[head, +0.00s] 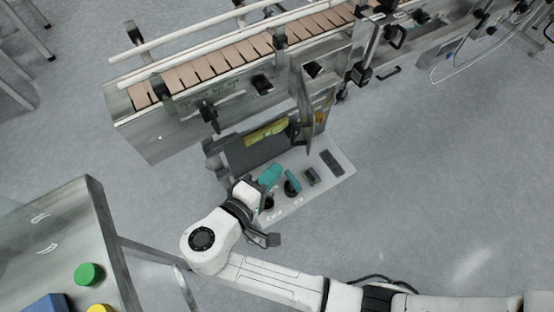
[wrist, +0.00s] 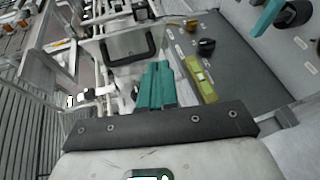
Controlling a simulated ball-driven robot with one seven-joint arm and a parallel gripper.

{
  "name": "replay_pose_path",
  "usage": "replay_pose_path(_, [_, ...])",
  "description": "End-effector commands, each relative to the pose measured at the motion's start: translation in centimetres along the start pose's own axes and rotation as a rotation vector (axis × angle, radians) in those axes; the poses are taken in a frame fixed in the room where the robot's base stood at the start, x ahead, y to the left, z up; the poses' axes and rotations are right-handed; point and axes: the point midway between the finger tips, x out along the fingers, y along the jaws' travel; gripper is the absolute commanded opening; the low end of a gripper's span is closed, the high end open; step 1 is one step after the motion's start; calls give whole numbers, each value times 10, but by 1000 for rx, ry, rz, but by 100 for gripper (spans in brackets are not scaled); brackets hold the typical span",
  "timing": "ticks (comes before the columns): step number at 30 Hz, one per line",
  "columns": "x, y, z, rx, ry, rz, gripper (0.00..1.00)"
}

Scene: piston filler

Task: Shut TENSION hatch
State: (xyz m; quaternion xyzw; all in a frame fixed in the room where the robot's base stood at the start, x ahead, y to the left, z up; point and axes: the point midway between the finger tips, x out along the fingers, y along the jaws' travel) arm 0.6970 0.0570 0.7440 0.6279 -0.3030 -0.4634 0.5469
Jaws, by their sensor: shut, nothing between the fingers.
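A hatch door (head: 305,110) stands swung out from the conveyor's side, seen nearly edge-on, so it looks open. In the wrist view a grey door panel (wrist: 112,48) with a black handle (wrist: 130,45) is ahead of my fingers, probably the same door. No TENSION label is readable. My gripper (head: 271,174) is shut and empty, its teal fingers together over the near edge of the control box. In the wrist view the fingers (wrist: 156,84) point toward the door, seemingly apart from it.
A control box has a dark face, a yellow-green part (head: 266,133) and a pale panel (head: 338,166) with a teal-handled switch (head: 292,182). The slatted conveyor (head: 215,65) runs behind. A metal cabinet with a green button (head: 89,274) stands at lower left. Floor at right is clear.

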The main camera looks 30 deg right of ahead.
Motion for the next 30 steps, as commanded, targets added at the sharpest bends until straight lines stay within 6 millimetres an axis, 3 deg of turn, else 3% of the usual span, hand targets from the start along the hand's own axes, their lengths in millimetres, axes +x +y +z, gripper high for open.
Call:
replay_pose_path(3, [-39, 0, -22, 4, 77, 139, 0])
replay_pose_path(6, [-61, 4, -31, 14, 117, 215, 0])
replay_pose_path(10, [-67, 8, -34, 20, 133, 247, 0])
replay_pose_path(14, [-53, 12, -35, 20, 129, 246, 0])
replay_pose_path(27, [28, 32, -45, 19, 128, 244, 0])
replay_pose_path(30, [40, 34, -36, 17, 130, 245, 0])
